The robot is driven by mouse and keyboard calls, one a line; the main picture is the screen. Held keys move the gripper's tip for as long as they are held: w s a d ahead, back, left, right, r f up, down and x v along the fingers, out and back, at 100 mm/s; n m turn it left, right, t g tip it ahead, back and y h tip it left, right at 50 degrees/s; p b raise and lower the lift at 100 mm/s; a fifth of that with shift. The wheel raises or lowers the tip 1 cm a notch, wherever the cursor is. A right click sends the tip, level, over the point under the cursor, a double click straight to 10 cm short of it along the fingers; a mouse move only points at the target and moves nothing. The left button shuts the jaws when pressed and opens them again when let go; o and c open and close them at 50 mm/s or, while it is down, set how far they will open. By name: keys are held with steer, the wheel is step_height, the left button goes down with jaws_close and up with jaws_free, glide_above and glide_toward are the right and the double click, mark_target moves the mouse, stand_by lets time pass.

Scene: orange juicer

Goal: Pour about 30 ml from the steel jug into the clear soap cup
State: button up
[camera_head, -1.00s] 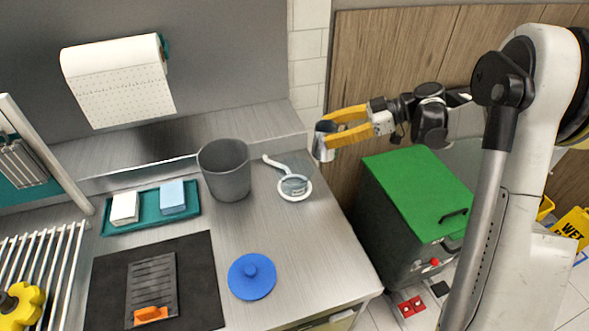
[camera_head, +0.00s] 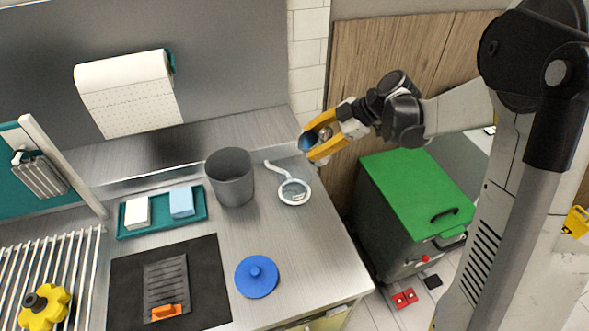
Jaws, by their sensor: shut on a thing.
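My gripper (camera_head: 326,138) is shut on the steel jug (camera_head: 308,142), with a yellow finger on either side of it. The jug is held in the air at the counter's right back edge, above and slightly right of a white ring with a handle. It looks tilted, its bluish round face turned toward the lower left; much of its body is hidden by the fingers. A clear, round cup-like piece (camera_head: 295,190) sits in the white ring and looks like the soap cup; its contents cannot be made out. No stream of liquid is visible.
A grey bin (camera_head: 231,178) stands left of the white ring (camera_head: 293,203). A blue lid (camera_head: 256,276) lies in front. A teal tray (camera_head: 161,231) holds two blocks. A green-topped cabinet (camera_head: 415,190) stands right of the counter. The counter between ring and lid is clear.

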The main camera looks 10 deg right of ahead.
mark_target(303, 151)
steer(key=shift+s+a+f+n+h+p, duration=0.15)
steer(key=shift+s+a+f+h+p, duration=0.1)
steer(key=shift+a+h, duration=0.2)
steer(key=shift+s+a+f+n+h+p, duration=0.1)
steer(key=shift+s+a+f+n+h, duration=0.1)
steer(key=shift+a+h, duration=0.25)
steer(key=shift+a+f+t+h, duration=0.2)
steer(key=shift+f+t+h, duration=0.1)
steer(key=shift+t+h, duration=0.2)
steer(key=shift+s+a+f+n+h+p, duration=0.15)
steer(key=shift+f+n+h+p, duration=0.35)
steer(key=shift+h, duration=0.3)
steer(key=shift+a+r+t+h+p, duration=0.2)
steer(key=shift+r+t+h+p, duration=0.05)
steer(key=shift+t+h+p, duration=0.4)
steer(key=shift+s+a+f+n+h+b, duration=0.1)
steer(key=shift+f+n+h+b, duration=0.2)
steer(key=shift+f+h, duration=0.2)
steer(key=shift+h, duration=0.25)
steer(key=shift+f+t, duration=0.1)
steer(key=shift+t, duration=0.25)
steer(key=shift+a+f+h+b, duration=0.1)
steer(key=shift+f+h+b, duration=0.2)
steer(key=shift+b, duration=0.2)
steer(key=shift+f+n+h+b, duration=0.25)
steer(key=shift+h+b, duration=0.15)
steer(key=shift+b, duration=0.1)
